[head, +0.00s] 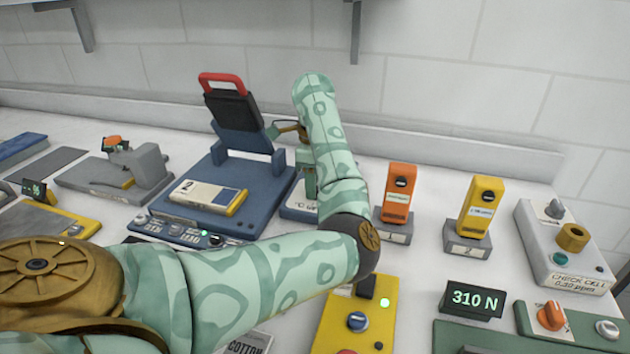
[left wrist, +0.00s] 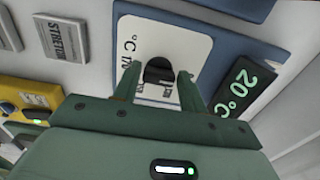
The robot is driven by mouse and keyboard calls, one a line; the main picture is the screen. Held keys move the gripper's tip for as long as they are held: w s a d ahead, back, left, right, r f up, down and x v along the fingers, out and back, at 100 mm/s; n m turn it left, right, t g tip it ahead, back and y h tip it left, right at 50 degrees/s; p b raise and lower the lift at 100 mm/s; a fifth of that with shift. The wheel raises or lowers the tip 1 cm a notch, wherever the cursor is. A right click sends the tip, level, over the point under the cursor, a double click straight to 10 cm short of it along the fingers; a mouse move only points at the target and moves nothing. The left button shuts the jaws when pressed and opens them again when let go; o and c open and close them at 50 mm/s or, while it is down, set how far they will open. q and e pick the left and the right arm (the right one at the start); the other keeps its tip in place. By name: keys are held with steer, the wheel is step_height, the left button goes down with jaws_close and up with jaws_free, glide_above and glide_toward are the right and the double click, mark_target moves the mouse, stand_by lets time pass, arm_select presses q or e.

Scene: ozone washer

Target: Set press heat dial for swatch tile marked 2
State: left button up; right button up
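The blue press (head: 262,190) stands open, its dark upper plate with a red handle (head: 222,82) tilted up. A cream and yellow swatch tile (head: 205,195) marked 2 lies on its bed. The black heat dial (left wrist: 159,71) sits on a white °C panel (left wrist: 190,47) in the left wrist view; the display (left wrist: 235,88) beside it reads 20 °C. My left gripper (left wrist: 158,78) is open, one finger on each side of the dial, with small gaps visible. In the head view my left gripper (head: 306,182) is over the panel, partly hidden by my arm. My right gripper is not in view.
Orange (head: 398,192) and yellow (head: 482,208) units stand on blocks marked 1 and 2, right of my arm. A yellow control box (head: 340,322) with a blue knob and a 310 N display (head: 473,299) are nearer. A grey check cell (head: 562,243) stands far right.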

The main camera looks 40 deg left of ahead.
arm_select(q)
steer(key=c, duration=0.5)
